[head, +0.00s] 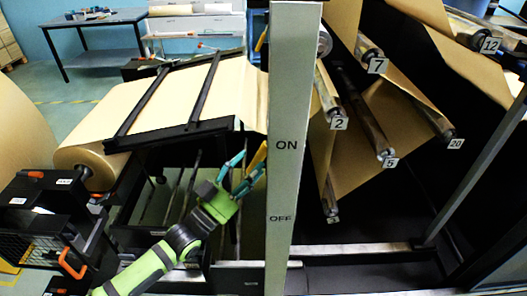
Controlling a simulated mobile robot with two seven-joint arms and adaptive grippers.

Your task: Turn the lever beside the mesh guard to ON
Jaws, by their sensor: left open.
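A tall pale post (290,60) stands in the middle of the head view, with ON printed above OFF on its face. A yellow bar (258,157), which looks like the lever, shows at the post's left edge, tilted, close to the height of ON. My left gripper (238,172), with teal fingers on a green arm, is open right beside the yellow bar. I cannot tell whether they touch. The post hides what lies behind it. A black mesh box (40,250) with an orange handle (73,265) stands at the lower left. My right gripper is not in view.
A large kraft paper roll (92,168) and its sheet (165,100) lie under black bars behind my left arm. Numbered rollers with paper (355,150) fill the right side. A work table (95,22) stands at the back left, with open floor in front.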

